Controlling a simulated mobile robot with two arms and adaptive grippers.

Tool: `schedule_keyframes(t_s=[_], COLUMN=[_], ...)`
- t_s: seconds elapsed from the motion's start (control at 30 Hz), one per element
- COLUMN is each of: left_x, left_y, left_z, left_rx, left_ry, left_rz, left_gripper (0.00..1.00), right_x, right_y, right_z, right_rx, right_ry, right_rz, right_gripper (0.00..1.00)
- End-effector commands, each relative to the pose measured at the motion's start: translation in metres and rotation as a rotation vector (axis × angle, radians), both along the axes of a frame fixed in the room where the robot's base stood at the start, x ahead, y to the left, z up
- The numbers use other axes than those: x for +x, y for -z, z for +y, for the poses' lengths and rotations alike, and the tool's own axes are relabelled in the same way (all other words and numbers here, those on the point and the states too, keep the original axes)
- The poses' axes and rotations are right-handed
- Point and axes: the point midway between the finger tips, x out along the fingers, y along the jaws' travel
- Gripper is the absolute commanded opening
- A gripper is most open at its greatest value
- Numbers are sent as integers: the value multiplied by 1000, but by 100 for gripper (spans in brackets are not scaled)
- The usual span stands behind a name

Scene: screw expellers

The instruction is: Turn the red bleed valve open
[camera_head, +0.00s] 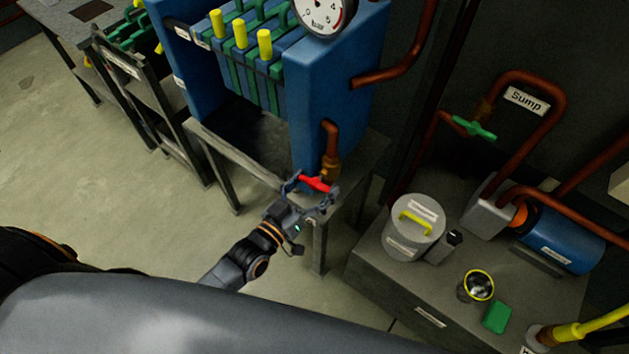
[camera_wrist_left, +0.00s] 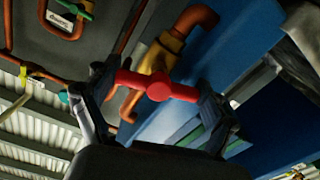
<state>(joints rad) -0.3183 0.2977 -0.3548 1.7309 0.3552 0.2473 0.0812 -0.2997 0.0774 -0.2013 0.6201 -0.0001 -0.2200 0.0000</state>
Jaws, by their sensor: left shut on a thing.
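The red bleed valve (camera_head: 315,183) is a red bar handle on a brass fitting (camera_head: 330,167) under a copper pipe, at the front corner of the blue press (camera_head: 335,90). My left gripper (camera_head: 311,192) is shut on the red handle, with one finger at each end of the bar. In the left wrist view the red handle (camera_wrist_left: 158,86) lies crosswise between the two fingers, with the brass fitting (camera_wrist_left: 160,55) and copper pipe behind it. My right gripper is in neither view.
A green valve handle (camera_head: 474,128) sits on the sump pipe at right. A grey cabinet (camera_head: 365,275) carries a lidded pot (camera_head: 412,228), a cup (camera_head: 477,286), a green block (camera_head: 497,317) and a blue motor (camera_head: 560,240). The floor at left is clear.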

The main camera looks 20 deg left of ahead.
Motion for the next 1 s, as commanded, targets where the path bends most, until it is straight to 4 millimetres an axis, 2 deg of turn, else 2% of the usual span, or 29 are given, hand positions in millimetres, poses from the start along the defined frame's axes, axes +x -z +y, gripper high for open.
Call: schedule_keyframes(t_s=[0.4, 1.0], left_x=[0, 0], left_y=[-2, -2], left_z=[-1, -2], left_rx=[-375, -904], left_ry=[1, 0], left_rz=[135, 327], left_gripper=[53, 53], right_x=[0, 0], right_y=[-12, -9], right_z=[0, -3], right_rx=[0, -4], right_ry=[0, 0], right_rz=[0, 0], right_gripper=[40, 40])
